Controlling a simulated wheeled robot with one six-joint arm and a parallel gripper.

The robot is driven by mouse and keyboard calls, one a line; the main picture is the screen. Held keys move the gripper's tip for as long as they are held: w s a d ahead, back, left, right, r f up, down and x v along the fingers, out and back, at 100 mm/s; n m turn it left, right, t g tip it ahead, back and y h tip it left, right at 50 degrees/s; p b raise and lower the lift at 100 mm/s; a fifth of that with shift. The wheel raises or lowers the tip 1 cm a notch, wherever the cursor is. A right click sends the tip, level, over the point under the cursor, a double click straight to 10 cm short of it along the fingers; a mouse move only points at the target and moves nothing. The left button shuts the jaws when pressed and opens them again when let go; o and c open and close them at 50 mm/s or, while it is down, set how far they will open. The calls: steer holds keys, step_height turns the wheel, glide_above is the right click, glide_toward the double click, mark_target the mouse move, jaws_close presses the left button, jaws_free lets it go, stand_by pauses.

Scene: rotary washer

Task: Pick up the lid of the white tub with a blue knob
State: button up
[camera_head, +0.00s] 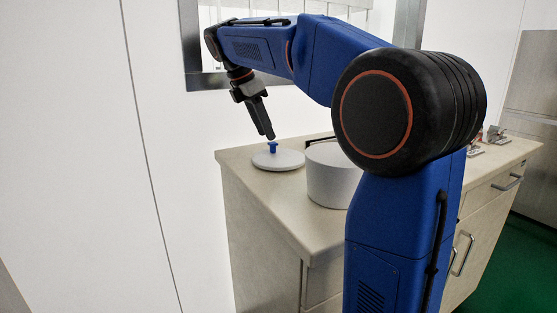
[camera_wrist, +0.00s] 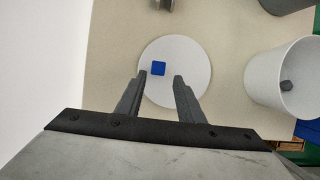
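The round white lid (camera_head: 288,161) with a blue knob (camera_head: 273,147) lies flat on the counter, to the left of the white tub (camera_head: 328,181). In the wrist view the lid (camera_wrist: 201,60) is below my gripper (camera_wrist: 157,76), and the blue knob (camera_wrist: 158,68) shows near the fingertips, closer to the left one. The fingers are apart with nothing between them. My gripper (camera_head: 270,137) is just above the knob in the head view. The tub (camera_wrist: 262,78) is open at the top, with a small grey thing (camera_wrist: 287,86) inside.
The beige counter (camera_head: 262,205) has bare room in front of the lid. A white wall (camera_head: 200,130) and a metal-framed window (camera_head: 205,80) stand behind. Small metal items (camera_head: 494,135) are at the counter's far right. A dark grey object (camera_wrist: 288,5) is at the wrist view's top right.

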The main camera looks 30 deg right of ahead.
mark_target(271, 143)
steer(key=shift+x, duration=2.65)
steer(key=shift+w+d, duration=0.2)
steer(key=shift+c, duration=0.3)
steer(key=shift+r, duration=0.1)
jaws_close()
